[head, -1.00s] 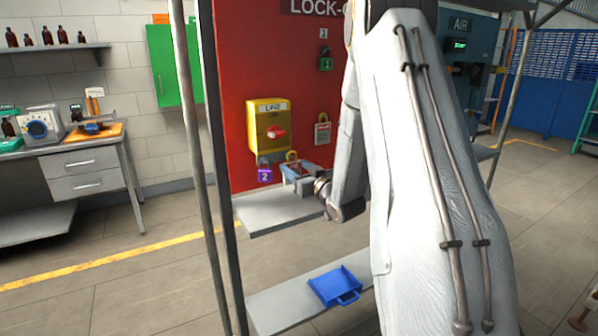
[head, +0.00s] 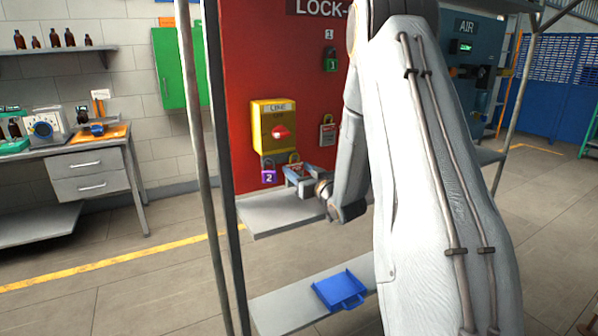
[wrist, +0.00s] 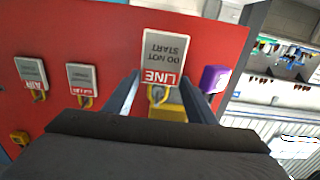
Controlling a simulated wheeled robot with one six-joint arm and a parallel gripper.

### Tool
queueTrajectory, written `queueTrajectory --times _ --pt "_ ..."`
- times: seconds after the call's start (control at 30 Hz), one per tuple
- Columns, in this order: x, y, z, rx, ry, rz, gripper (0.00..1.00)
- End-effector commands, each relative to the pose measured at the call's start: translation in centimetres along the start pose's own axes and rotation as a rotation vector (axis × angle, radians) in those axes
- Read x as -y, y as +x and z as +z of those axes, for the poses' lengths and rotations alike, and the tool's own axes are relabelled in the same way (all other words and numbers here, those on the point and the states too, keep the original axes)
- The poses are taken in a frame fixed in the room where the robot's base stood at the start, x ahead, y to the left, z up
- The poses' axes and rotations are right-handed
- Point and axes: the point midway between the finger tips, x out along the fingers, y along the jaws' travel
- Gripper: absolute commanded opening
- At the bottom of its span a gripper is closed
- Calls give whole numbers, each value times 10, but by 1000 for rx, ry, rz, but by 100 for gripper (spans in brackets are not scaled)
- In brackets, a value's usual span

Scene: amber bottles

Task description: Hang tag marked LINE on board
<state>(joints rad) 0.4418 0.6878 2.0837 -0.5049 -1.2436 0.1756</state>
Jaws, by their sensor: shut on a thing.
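The tag marked LINE is grey-white with a red band and reads DO NOT START. It shows upside down in the wrist view (wrist: 166,52), between the fingers of my gripper (wrist: 162,80). My gripper is shut on it. In the head view my gripper (head: 299,174) is in front of the lower part of the red board (head: 240,60), just right of the purple padlock marked 2 (head: 268,176). The tag is small and partly covered there. The yellow LINE box (head: 262,143) is on the board above left. I cannot tell whether the tag touches a hook.
Another tag (head: 327,133) hangs on the board; the wrist view shows two, one marked AIR (wrist: 31,70). A green padlock (head: 330,64) hangs higher. A grey shelf (head: 270,218) juts out below my gripper. A blue tray (head: 338,288) lies lower. A post (head: 197,140) stands at left.

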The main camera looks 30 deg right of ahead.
Motion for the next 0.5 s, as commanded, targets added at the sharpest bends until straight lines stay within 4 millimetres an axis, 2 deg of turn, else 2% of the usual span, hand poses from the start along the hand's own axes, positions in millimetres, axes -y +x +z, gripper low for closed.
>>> queueTrajectory --times 0.13,0.17,0.27,0.5 --pt "0 0 0 0 0 0 26" --pt "0 0 0 0 0 0 56" --pt "0 0 0 0 0 0 73" --pt "0 0 0 0 0 0 73"
